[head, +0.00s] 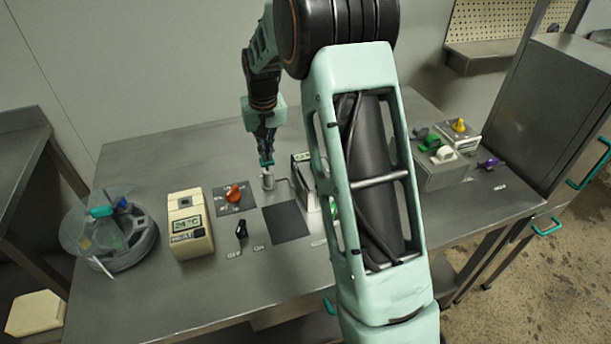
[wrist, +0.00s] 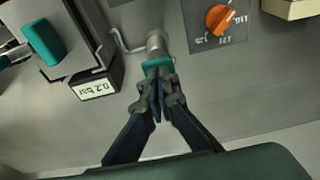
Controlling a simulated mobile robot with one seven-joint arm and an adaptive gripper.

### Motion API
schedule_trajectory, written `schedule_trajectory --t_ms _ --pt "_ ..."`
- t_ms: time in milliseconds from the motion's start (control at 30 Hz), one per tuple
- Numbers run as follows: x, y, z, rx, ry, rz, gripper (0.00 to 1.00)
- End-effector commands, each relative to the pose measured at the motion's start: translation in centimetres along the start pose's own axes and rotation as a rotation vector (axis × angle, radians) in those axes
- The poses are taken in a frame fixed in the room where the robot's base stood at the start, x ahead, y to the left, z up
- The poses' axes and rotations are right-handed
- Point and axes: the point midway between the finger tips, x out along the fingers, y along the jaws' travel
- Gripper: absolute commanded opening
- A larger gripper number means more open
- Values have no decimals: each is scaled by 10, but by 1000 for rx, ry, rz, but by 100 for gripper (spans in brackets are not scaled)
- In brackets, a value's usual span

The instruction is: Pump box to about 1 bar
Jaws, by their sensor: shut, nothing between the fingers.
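My gripper (head: 266,155) is shut, with its fingertips at the top of a small metal pump cylinder (head: 268,180) on the table. In the wrist view my gripper (wrist: 158,85) points at the teal top (wrist: 157,65) of the pump; the fingertips overlap it, and I cannot tell if they touch. A bent pipe runs from the pump's metal body (wrist: 156,43) towards the box. The box (head: 302,168) stands right of the pump in the head view, partly hidden by my arm. In the wrist view its display (wrist: 95,88) appears upside down and reads 0.2 bar.
An orange knob (head: 234,193) on a dark dial plate and a cream 24 °C heater unit (head: 190,223) stand left of the pump. A black switch (head: 241,230) is in front. A round clear-lidded vessel (head: 110,230) is at far left. Coloured knobs on a grey block (head: 440,175) stand right.

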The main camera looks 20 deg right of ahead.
Motion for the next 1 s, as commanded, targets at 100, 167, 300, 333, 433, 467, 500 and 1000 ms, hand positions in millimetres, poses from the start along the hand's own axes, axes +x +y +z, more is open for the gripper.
schedule_trajectory --t_ms 100,167,300,333,433,467,500,1000 --pt "5 0 2 0 -3 0 0" --pt "6 0 2 0 -3 0 0" --pt "9 0 3 0 -3 0 0" --pt "10 0 3 0 -3 0 0" --pt "12 0 3 0 -3 0 0" --pt "13 0 4 0 -3 0 0" --pt "14 0 4 0 -3 0 0" --pt "13 0 4 0 -4 0 0"
